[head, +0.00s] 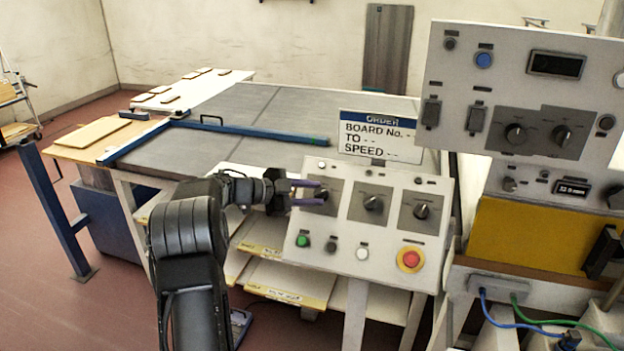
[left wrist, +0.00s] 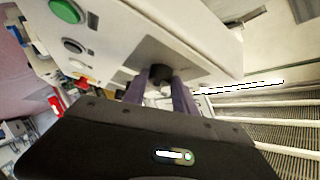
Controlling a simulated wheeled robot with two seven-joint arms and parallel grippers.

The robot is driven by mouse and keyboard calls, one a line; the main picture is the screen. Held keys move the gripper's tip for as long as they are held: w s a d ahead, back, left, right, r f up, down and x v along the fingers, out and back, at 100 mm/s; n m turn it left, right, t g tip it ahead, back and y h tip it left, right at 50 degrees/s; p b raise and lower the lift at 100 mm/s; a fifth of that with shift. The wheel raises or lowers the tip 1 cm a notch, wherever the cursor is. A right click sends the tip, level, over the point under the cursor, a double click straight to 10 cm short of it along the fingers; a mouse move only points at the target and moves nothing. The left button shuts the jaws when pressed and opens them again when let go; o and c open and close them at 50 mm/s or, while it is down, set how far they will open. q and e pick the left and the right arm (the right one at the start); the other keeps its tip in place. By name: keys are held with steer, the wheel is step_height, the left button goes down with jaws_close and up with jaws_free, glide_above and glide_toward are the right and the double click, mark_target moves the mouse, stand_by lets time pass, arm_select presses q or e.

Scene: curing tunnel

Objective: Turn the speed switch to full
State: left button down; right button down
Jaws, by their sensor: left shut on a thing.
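A sloping white control panel (head: 330,248) carries three dark rotary switches on grey plates in a row: a left one (left wrist: 160,72), a middle one (head: 373,203) and a right one (head: 421,211). Their labels are too small to read, so I cannot tell which is the speed switch. My left gripper (head: 318,192) reaches in from the left, its purple fingers on either side of the left switch's knob. In the left wrist view the gripper (left wrist: 163,90) is shut on this dark knob, partly hidden between the fingers. My right gripper is not in view.
A green button (head: 302,241) and a red stop button (head: 410,259) sit low on the panel. An order sign (head: 378,135) stands behind it. A larger upright panel (head: 520,90) with more switches rises at the right. A grey conveyor table (head: 250,110) lies behind.

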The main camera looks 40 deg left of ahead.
arm_select(q)
steer(key=shift+m+g+p, duration=0.4)
steer(key=shift+m+p, duration=0.15)
steer(key=shift+m, duration=0.05)
steer(key=c, duration=1)
jaws_free()
steer(key=shift+a, duration=0.1)
steer(key=b+v, duration=0.2)
steer(key=v, duration=0.5)
steer(key=shift+s+a+r, duration=0.1)
steer(key=shift+s+a, duration=0.1)
steer(key=shift+s, duration=0.1)
